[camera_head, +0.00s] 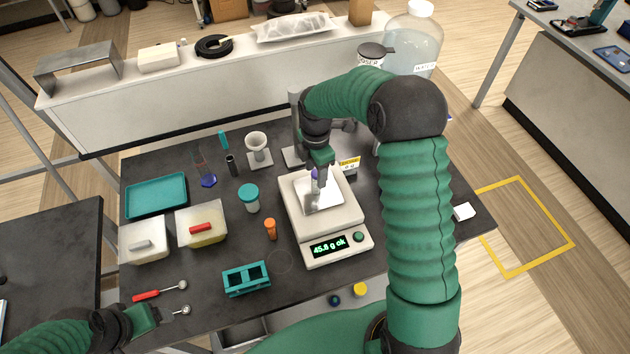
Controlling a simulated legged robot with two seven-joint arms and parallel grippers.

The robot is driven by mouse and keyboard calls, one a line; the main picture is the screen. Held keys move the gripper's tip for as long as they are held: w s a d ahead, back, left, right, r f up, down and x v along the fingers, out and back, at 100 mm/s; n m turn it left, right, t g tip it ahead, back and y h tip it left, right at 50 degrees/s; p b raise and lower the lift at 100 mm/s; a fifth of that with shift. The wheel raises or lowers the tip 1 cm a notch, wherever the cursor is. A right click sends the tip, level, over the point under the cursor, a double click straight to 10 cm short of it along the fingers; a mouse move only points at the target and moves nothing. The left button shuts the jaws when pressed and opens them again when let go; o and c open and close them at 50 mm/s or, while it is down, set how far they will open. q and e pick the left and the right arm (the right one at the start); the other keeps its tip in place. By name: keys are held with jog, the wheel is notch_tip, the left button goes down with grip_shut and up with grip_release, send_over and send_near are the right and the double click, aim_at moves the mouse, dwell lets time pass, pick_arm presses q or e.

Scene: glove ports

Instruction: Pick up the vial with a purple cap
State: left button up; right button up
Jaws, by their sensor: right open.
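The vial with the purple cap (314,175) stands on the pan of a white scale (301,213). The scale's green display appears to read 45.8 g ok. My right gripper (319,176) points down at the vial, with its jaws open around or just beside it. The jaws hide part of the vial, so I cannot tell if they touch it. My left gripper (163,313) is low at the left, near the spoons, and its jaw opening is unclear.
A teal rack (246,279), an orange-capped vial (270,229) and a teal-lidded jar (248,198) stand left of the scale. Two tubs (202,241) (143,256) and a teal tray (156,210) are farther left. A funnel stand (258,150) is behind.

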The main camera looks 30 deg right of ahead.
jog(key=f, duration=0.1)
jog(key=f+p, duration=0.1)
jog(key=f, duration=0.3)
jog(key=shift+s+p, duration=0.4)
jog(key=shift+w+f, duration=0.1)
jog(key=shift+f, duration=0.15)
grip_shut()
